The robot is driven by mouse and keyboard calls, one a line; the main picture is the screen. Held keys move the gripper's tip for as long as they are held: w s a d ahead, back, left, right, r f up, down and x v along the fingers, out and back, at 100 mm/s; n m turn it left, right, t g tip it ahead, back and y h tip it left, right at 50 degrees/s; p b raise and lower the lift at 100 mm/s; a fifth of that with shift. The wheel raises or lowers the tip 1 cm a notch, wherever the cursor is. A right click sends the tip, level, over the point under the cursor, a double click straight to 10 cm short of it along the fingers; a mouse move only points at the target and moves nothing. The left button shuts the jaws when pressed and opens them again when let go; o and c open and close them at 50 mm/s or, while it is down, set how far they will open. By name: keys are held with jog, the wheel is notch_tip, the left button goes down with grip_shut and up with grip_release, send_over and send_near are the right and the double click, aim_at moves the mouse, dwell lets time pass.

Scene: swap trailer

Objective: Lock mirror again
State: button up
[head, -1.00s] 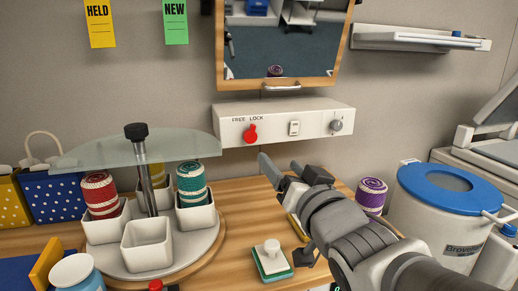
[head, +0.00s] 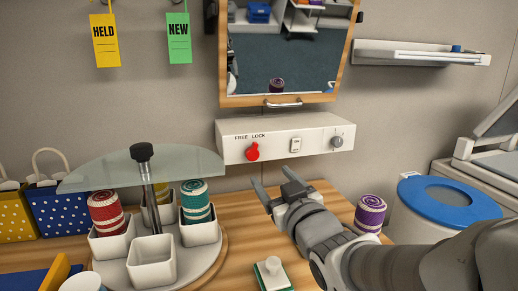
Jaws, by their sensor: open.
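The mirror (head: 280,60) in its wooden frame hangs on the wall above a white control box (head: 285,151). A small metal handle (head: 283,103) is at the frame's lower edge. The red lever (head: 253,151) sits at the box's left, below the words FREE and LOCK; its knob hangs down, and I cannot tell for certain which word it points to. My gripper (head: 272,190) is open and empty. Its fingers point up and left, just below and to the right of the red lever, apart from it and from the box.
The box also has a white switch (head: 296,145) and a grey knob (head: 337,142). A carousel with white cups (head: 152,262) and a glass top (head: 142,168) stands to the left of my gripper. A purple spool (head: 369,213) stands at right, beside a blue-lidded bin (head: 450,201).

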aim_at(253, 155)
jog(key=b+x, duration=0.1)
jog(key=x, duration=1.1)
jog(key=shift+w+a, duration=0.1)
jog(key=shift+w, duration=0.2)
grip_shut()
